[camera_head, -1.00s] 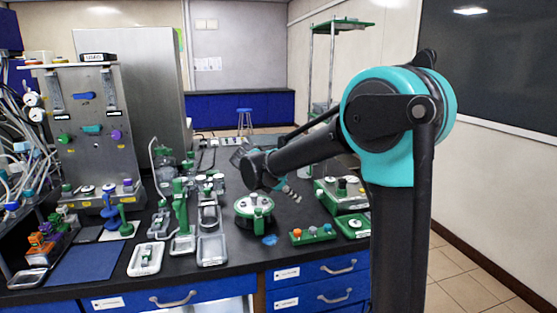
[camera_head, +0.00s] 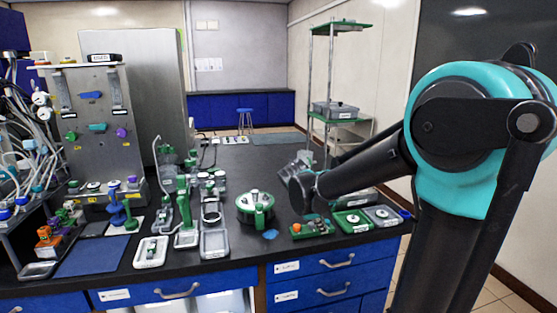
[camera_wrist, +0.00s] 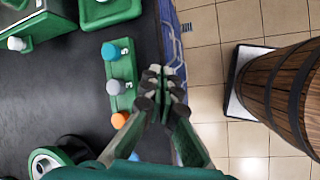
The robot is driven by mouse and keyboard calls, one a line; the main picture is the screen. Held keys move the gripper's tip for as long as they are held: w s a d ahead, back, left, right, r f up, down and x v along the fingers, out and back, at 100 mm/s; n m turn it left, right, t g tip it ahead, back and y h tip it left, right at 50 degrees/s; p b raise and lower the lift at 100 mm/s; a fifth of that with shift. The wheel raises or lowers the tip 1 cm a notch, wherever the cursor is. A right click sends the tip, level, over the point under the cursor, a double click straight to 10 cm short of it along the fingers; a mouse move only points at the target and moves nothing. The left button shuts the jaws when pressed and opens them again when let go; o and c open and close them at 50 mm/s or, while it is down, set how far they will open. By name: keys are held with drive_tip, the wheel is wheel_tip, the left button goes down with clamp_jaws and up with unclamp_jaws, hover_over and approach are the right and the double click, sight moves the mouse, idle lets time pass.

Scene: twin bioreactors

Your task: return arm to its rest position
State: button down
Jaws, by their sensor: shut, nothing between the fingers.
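My arm (camera_head: 365,172) reaches from the right over the bench in the head view. Its teal joint stands large at the right, and the forearm slopes down to the left above the bench's right part. My gripper (camera_wrist: 166,76) shows in the wrist view with its dark fingertips together and nothing between them. It is above the bench's front edge, just right of a green strip with blue, grey and orange knobs (camera_wrist: 121,78). In the head view the fingers cannot be made out behind the wrist.
The bench top (camera_head: 330,245) carries a round green device (camera_head: 255,207), several trays and a green knob strip (camera_head: 312,229). A metal panel (camera_head: 97,130) stands at the left. A shelf rack (camera_head: 330,110) is behind.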

drive_tip(key=s+d+f+m+y, duration=0.2)
drive_tip(key=s+f+m, duration=0.3)
drive_tip(key=s+m, duration=0.3)
drive_tip(key=s+d+f+m+y, duration=0.2)
drive_tip(key=s+f+m, duration=0.4)
drive_tip(key=s+m, duration=0.2)
drive_tip(key=shift+s+d+t+y, duration=0.3)
drive_tip(key=shift+s+d+y, duration=0.1)
drive_tip(key=shift+s, duration=0.3)
